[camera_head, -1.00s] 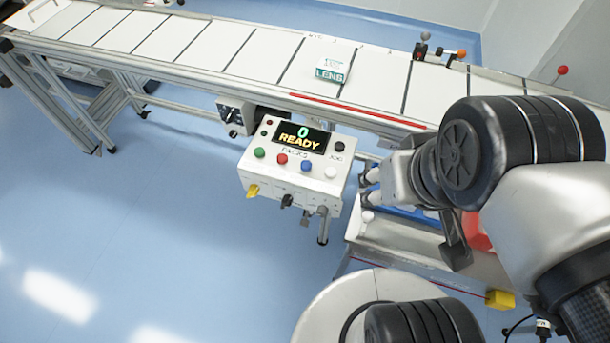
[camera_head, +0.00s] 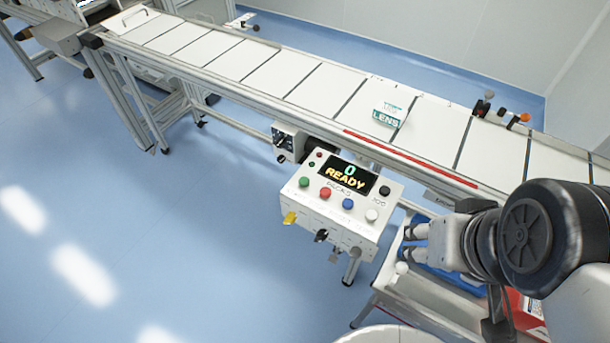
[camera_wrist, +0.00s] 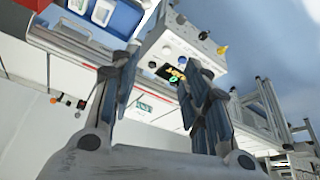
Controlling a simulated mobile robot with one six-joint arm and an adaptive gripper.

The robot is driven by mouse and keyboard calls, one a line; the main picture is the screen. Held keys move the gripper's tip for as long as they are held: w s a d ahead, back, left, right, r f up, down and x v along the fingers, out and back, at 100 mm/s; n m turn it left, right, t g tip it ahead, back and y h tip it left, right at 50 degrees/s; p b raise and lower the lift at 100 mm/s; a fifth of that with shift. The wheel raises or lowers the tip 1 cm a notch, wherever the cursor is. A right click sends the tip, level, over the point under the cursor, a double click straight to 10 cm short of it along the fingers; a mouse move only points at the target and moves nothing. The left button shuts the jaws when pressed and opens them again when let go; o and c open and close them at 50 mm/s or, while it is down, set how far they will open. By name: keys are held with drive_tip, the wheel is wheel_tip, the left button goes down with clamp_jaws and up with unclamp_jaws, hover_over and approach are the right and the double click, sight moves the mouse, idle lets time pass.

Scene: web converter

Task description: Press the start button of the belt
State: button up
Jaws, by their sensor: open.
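The belt's control box (camera_head: 340,210) hangs at the near side of the belt. Its display (camera_head: 347,178) reads "0 READY". Below the display are a green button (camera_head: 304,182), a red button (camera_head: 325,193), a blue button (camera_head: 348,204) and a white button (camera_head: 372,215); a black one (camera_head: 385,190) sits beside the display. Button labels are too small to read. My gripper (camera_head: 414,242) is to the right of the box, apart from the buttons. In the wrist view my gripper (camera_wrist: 160,80) is open and empty, with the box (camera_wrist: 195,45) seen beyond its fingers.
The white belt (camera_head: 310,88) runs along the back, carrying a "LENS" carton (camera_head: 388,117). Yellow (camera_head: 290,217) and black (camera_head: 321,235) knobs stick out from the box's front. A blue bin (camera_head: 440,262) and a red-and-white box (camera_head: 525,312) lie near my arm. Floor at left is clear.

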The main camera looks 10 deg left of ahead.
clamp_jaws()
idle(0.3)
idle(1.2)
